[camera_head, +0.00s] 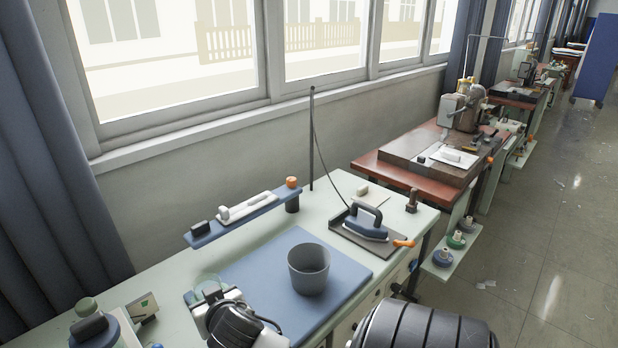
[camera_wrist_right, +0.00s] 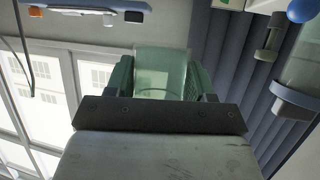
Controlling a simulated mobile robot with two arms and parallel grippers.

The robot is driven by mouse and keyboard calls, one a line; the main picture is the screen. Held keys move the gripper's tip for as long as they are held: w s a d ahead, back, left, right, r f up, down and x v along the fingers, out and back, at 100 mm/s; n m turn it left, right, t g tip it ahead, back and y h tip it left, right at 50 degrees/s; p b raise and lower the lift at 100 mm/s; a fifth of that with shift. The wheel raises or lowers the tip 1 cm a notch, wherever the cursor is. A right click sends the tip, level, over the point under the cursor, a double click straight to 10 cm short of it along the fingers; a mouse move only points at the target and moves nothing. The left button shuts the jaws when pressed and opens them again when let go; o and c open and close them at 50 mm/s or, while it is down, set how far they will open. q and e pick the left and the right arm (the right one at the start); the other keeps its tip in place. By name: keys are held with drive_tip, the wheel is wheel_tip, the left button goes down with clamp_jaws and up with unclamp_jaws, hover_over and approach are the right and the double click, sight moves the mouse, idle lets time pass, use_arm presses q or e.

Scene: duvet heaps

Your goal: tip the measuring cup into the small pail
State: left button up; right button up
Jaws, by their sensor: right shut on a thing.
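The measuring cup (camera_head: 207,281) is clear and pale green. My right gripper (camera_head: 211,297) is shut on it, left of the small pail in the head view. In the right wrist view the cup (camera_wrist_right: 160,68) sits between the two green-padded fingers of the gripper (camera_wrist_right: 163,82). I cannot see any contents in the cup, and its exact tilt is hard to tell. The small pail (camera_head: 308,270) is grey, open-topped and upright on the blue mat (camera_head: 255,250). The cup is apart from the pail. My left gripper is not in view.
A raised blue shelf (camera_head: 215,233) with a white tool stands behind the mat. An iron (camera_head: 366,225) rests on a dark plate to the right, with a cord rising to a pole (camera_head: 312,140). Round-topped items (camera_head: 92,325) stand at the left. Bare mat surrounds the pail.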

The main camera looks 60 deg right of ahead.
drive_tip(key=s+d+f+m+g+h+p, duration=0.1)
drive_tip(key=d+m+g+h, duration=0.1)
drive_tip(key=d, duration=0.6)
drive_tip(key=s+d+f+m+g+h+p, duration=0.1)
drive_tip(key=d+m+g+h+p, duration=0.1)
drive_tip(key=d, duration=0.7)
drive_tip(key=s+d+f+m+g+h+p, duration=0.1)
drive_tip(key=d+m+g+h+p, duration=0.1)
drive_tip(key=d+m, duration=0.3)
drive_tip(key=shift+d+g, duration=0.8)
drive_tip(key=shift+d, duration=1.2)
